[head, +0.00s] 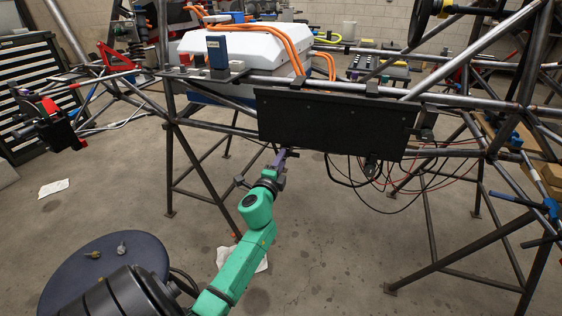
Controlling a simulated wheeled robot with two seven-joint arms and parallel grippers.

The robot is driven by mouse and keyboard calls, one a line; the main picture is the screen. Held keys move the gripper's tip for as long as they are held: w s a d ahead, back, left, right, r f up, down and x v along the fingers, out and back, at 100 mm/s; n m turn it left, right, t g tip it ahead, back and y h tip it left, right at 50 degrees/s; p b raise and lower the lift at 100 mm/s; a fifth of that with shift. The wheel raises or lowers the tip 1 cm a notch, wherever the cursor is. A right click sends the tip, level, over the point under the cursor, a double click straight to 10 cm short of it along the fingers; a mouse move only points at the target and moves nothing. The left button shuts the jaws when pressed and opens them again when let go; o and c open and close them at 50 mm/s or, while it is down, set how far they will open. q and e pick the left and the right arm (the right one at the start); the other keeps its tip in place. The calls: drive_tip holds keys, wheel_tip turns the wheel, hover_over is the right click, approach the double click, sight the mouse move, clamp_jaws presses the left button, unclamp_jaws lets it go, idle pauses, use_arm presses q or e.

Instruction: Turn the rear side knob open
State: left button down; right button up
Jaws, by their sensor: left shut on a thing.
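A black side panel (330,122) hangs on the near side of the tube chassis (225,130). My left gripper (281,160), at the end of my green arm, is just below the panel's lower left edge. Its jaws are shut on a small part there, which looks like the rear side knob; the fingers hide most of it, and its turn angle cannot be told. Another dark knob-like part (372,167) sits under the panel, further right. My right gripper is not in view.
Loose black and red cables (400,195) hang under the panel to the right of my gripper. Chassis legs (200,165) stand left and right. A white box (243,48) with orange hoses (290,45) sits above. A round dark stool (85,265) is at lower left.

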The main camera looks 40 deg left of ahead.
use_arm(q)
drive_tip(key=shift+r, duration=0.1)
drive_tip(key=c, duration=0.5)
unclamp_jaws()
drive_tip(key=v, duration=1.4)
drive_tip(key=shift+s, duration=0.25)
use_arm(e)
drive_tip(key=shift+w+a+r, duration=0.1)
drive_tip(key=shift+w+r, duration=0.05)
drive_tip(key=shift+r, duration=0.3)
